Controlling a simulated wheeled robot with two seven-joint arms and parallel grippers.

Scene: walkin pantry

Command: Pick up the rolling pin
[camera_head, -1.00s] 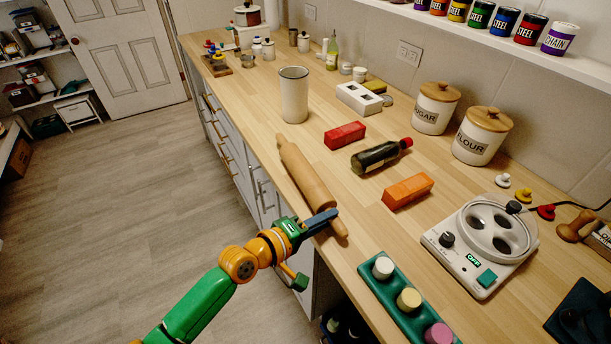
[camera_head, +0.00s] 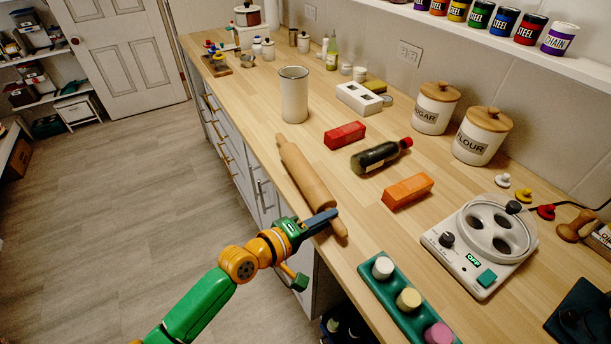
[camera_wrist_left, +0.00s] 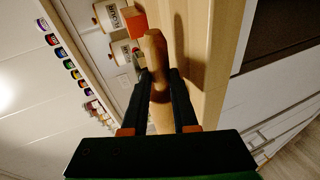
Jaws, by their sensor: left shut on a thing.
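The wooden rolling pin (camera_head: 306,177) lies along the front edge of the counter in the head view, its near handle pointing toward me. My left gripper (camera_head: 322,220) is at the near end of the pin, its dark fingers around it. In the left wrist view the pin (camera_wrist_left: 155,48) stands between the two fingers of my left gripper (camera_wrist_left: 160,88), which is shut on it. The pin appears to be at counter level; I cannot tell whether it touches the wood. My right gripper is not in view.
A green tray (camera_head: 376,288) with several round pieces and a white device (camera_head: 476,262) are nearer.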

